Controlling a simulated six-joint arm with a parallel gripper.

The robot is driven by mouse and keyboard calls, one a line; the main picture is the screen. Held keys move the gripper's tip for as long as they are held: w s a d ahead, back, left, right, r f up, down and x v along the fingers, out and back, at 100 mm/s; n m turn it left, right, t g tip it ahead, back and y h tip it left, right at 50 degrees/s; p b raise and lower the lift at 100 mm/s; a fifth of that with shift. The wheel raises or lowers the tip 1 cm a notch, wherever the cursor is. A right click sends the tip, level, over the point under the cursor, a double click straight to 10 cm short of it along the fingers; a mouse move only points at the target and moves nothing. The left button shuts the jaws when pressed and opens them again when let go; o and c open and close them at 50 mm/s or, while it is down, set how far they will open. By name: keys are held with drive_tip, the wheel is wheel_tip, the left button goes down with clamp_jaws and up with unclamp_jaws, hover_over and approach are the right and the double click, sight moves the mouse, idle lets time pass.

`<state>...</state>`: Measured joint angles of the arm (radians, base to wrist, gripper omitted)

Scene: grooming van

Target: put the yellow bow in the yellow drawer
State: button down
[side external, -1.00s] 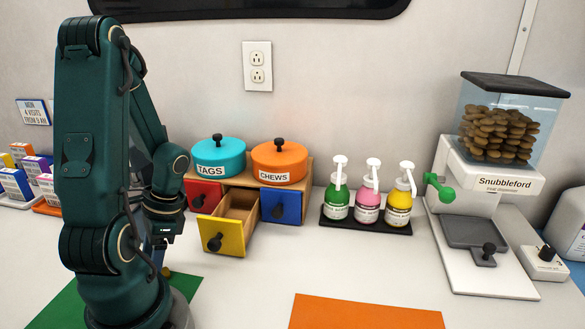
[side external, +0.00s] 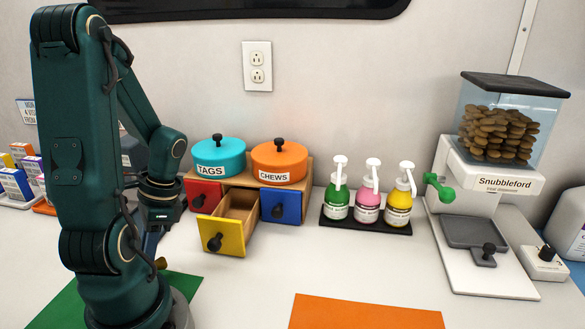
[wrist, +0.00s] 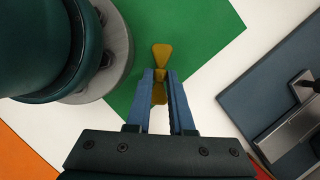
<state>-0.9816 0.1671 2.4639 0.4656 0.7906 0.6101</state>
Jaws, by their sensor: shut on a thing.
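The yellow bow (wrist: 161,54) is pinched at its middle between the two blue fingers of my gripper (wrist: 160,78) in the wrist view, one lobe sticking out past the tips. In the side view, my gripper (side external: 154,255) is mostly behind my arm, and a small part of the bow (side external: 161,263) shows beside it, above the green mat.
The red drawer (side external: 203,194) and blue drawer (side external: 281,205) are shut. Teal (side external: 219,158) and orange (side external: 278,163) lidded pots stand on the unit. A green mat (wrist: 205,35) lies below. Pump bottles (side external: 368,198) and a treat dispenser (side external: 490,180) stand to the right.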

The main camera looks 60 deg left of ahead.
wheel_tip(320, 180, up, 6)
drive_tip(key=shift+a+r, duration=0.1)
drive_tip(key=shift+w+r, duration=0.1)
drive_tip(key=shift+r, duration=0.25)
drive_tip(key=shift+w+r, duration=0.2)
drive_tip(key=shift+w, duration=0.05)
drive_tip(key=w+d+r+m, duration=0.1)
drive_tip(key=w+d+r, duration=0.15)
drive_tip(key=w, duration=0.45)
drive_tip(key=w+d+r+m+y, duration=0.1)
drive_tip(key=w+d, duration=0.3)
drive_tip(key=w, duration=0.3)
drive_tip(key=w+d+r+m, duration=0.1)
drive_tip(key=w+d+r, duration=0.15)
drive_tip(key=w, duration=0.45)
drive_tip(key=m+t+y, duration=0.2)
drive_tip(key=m+t, duration=0.5)
drive_tip(key=m, duration=1.7)
approach(232, 217)
drive_tip(key=shift+w+d+f, duration=0.1)
drive_tip(key=shift+d+f, duration=0.2)
drive_tip(key=shift+f, duration=0.65)
drive_tip(key=shift+w+d+f, duration=0.1)
drive_tip(key=shift+d+f, duration=0.25)
drive_tip(key=shift+f, duration=0.6)
drive_tip(key=shift+w+d+f, duration=0.1)
drive_tip(key=shift+d+f, duration=0.2)
drive_tip(key=shift+f, duration=0.65)
